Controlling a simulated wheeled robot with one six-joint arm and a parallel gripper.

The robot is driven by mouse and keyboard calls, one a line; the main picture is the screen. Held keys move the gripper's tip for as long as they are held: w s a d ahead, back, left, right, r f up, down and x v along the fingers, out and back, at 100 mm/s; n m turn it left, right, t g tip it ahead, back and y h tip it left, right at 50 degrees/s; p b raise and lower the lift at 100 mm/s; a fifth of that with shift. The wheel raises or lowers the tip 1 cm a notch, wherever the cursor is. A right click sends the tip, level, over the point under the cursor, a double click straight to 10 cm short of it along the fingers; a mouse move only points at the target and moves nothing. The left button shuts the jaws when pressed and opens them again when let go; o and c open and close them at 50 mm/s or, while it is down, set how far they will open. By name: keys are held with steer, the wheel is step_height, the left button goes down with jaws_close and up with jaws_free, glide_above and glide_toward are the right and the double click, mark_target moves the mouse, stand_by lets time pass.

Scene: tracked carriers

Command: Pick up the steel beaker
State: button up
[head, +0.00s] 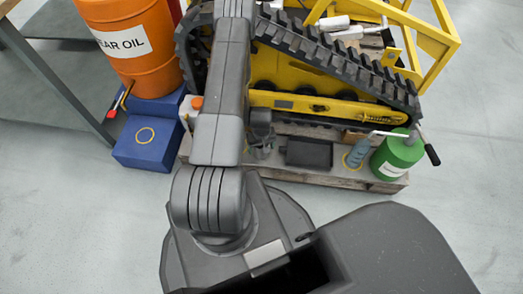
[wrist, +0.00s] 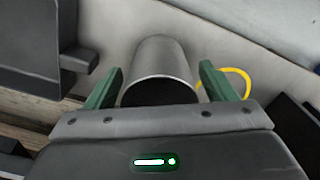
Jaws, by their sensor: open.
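The steel beaker (wrist: 160,60) is a plain grey metal cylinder in the middle of the wrist view. Its open mouth faces the camera, and the inside is dark. My gripper (wrist: 160,85) is open, with one green finger on each side of the beaker. A narrow gap shows on the right; the left finger is very close to the wall, and I cannot tell if it touches. In the head view my arm's end comes down over the pallet's front edge, and I cannot make out the beaker clearly there.
A wooden pallet (head: 335,179) carries a yellow tracked machine (head: 285,75), a dark block (head: 309,152) and a green can (head: 397,155) with a handle. An orange oil drum (head: 133,50) and a blue box (head: 147,147) stand left. A yellow loop (wrist: 240,75) lies right of the beaker.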

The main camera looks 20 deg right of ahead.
steer(key=shift+f, duration=0.2)
steer(key=shift+c, duration=0.3)
steer(key=c, duration=1)
steer(key=shift+r, duration=0.1)
steer(key=shift+c, duration=0.2)
